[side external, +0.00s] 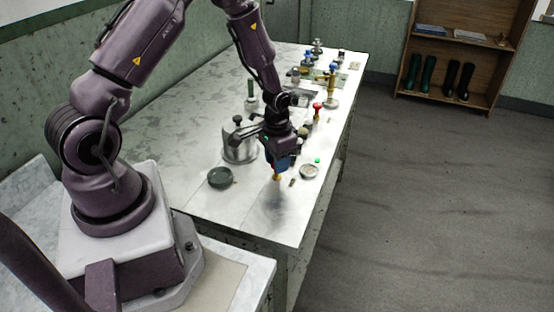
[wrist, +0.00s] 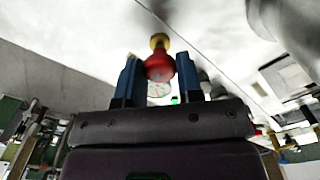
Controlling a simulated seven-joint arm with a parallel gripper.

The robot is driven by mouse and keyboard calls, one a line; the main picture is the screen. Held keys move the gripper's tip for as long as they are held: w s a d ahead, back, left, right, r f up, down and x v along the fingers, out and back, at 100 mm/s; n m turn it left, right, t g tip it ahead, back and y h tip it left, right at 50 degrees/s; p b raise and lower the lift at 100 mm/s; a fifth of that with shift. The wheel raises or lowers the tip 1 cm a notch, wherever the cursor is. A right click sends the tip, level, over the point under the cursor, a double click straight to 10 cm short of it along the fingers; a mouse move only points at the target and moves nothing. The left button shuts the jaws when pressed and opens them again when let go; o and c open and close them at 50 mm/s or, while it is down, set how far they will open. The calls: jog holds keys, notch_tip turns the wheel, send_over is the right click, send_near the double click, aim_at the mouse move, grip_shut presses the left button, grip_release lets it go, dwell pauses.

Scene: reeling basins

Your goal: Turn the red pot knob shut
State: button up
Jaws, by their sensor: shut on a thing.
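My gripper (side external: 279,162) has its blue fingers closed around a red, rounded piece with a brass-coloured end (wrist: 159,64); the fingers also show in the wrist view (wrist: 160,82). In the side view only the brass end (side external: 277,177) shows below the fingers, over the front of the worktop, with a soft shadow near it. I cannot tell whether it touches the surface. Another red-topped fitting (side external: 317,108) stands upright farther back near the right edge, apart from my gripper. I cannot tell which of the two red things is the pot knob.
A metal pot with a dark knob (side external: 238,147) stands left of my gripper. A dark round dish (side external: 220,178) lies at front left, a small pale dish (side external: 309,171) at right. Several blue-topped fittings (side external: 334,70) stand at the back. The front worktop (side external: 235,212) is clear.

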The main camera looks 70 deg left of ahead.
jog(key=shift+m, duration=0.6)
jog(key=o, duration=0.9)
notch_tip(320, 180, up, 13)
jog(key=shift+r, duration=0.1)
jog(key=shift+s, duration=0.1)
jog(key=s+d+r+t, duration=0.2)
jog(key=s+d+r, duration=0.2)
jog(key=s+r, duration=0.1)
jog(key=s+d+r+t, duration=0.1)
jog(key=s+d+r, duration=0.3)
jog(key=r, duration=0.3)
jog(key=s+d+r+t, duration=0.2)
jog(key=s+d+r, duration=0.2)
jog(key=s+r, duration=0.2)
jog(key=shift+d+r+t, duration=0.2)
jog(key=shift+d+t, duration=0.1)
